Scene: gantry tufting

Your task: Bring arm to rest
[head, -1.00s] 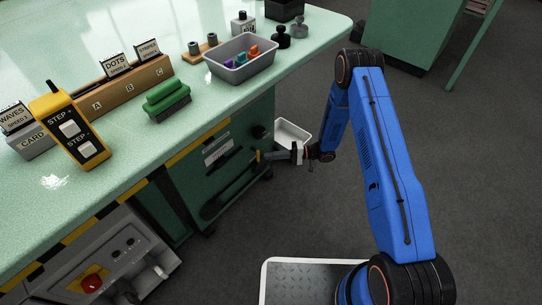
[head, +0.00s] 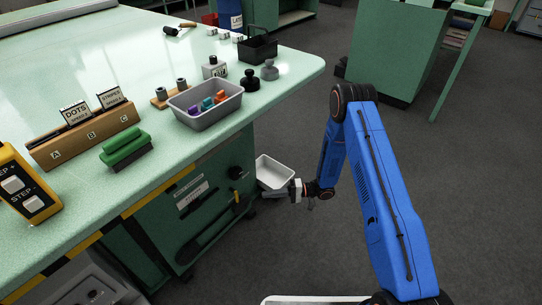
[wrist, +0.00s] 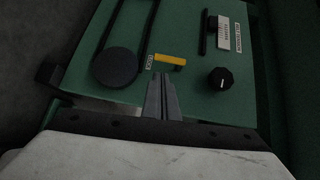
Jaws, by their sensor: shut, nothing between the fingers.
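My blue arm (head: 380,190) reaches down from the right in the head view and bends at a raised elbow. My gripper (head: 291,191) is low beside the bench's green cabinet (head: 215,205), apart from its front. In the wrist view my gripper (wrist: 161,80) has its two grey fingers together, with nothing between them. They point toward the cabinet panel (wrist: 185,92), which carries a yellow lever (wrist: 170,60) and a black knob (wrist: 220,80). The gap to the panel cannot be judged exactly.
A white tray (head: 264,181) is just behind my gripper, low beside the cabinet. The bench top (head: 215,135) holds a grey bin (head: 190,117), a green brush (head: 123,147) and a wooden card holder (head: 90,136). Grey floor (head: 300,255) is open around my arm.

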